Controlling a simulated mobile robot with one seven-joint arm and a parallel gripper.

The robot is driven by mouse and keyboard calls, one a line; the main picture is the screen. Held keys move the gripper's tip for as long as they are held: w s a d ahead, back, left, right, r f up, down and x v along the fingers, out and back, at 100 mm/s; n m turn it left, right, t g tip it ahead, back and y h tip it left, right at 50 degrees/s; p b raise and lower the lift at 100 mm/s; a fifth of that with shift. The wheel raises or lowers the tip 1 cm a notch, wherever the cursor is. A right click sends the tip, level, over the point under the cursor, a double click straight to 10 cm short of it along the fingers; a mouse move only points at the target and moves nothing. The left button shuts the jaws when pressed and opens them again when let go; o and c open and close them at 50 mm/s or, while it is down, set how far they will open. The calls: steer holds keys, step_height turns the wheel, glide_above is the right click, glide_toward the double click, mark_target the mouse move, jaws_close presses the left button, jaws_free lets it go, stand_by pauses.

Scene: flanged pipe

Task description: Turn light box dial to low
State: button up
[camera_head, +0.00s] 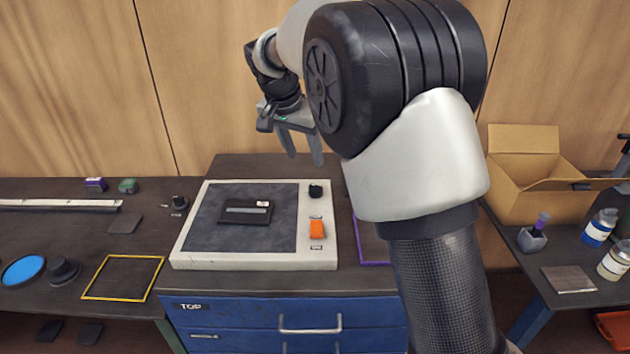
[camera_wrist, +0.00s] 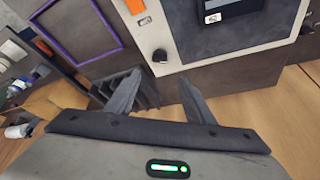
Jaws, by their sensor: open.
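The light box (camera_head: 187,247) is a cream panel with a dark square surface, lying on the workbench in the head view. Its black dial (camera_head: 315,191) is at the upper right of the panel, above an orange switch (camera_head: 316,230). My gripper (camera_head: 303,160) is open and empty, above and behind the dial, pointing down. In the wrist view the dial (camera_wrist: 160,56) lies just beyond and between the fingertips of my gripper (camera_wrist: 160,82), apart from them. The orange switch (camera_wrist: 135,6) is cut by the top edge there. I cannot read the dial's setting.
A dark device (camera_head: 245,211) lies on the light box. A purple frame (camera_head: 359,243) lies right of it, partly behind my arm. A yellow frame (camera_head: 123,277) lies at left. A cardboard box (camera_head: 525,195) and bottles stand at right. A wooden wall rises behind.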

mark_target(316, 186)
steer(key=x, duration=1.2)
steer(key=shift+d+f+p, duration=0.15)
steer(key=shift+f+p, duration=0.1)
steer(key=shift+p, duration=0.05)
steer(key=c, duration=1)
steer(key=shift+c, duration=0.2)
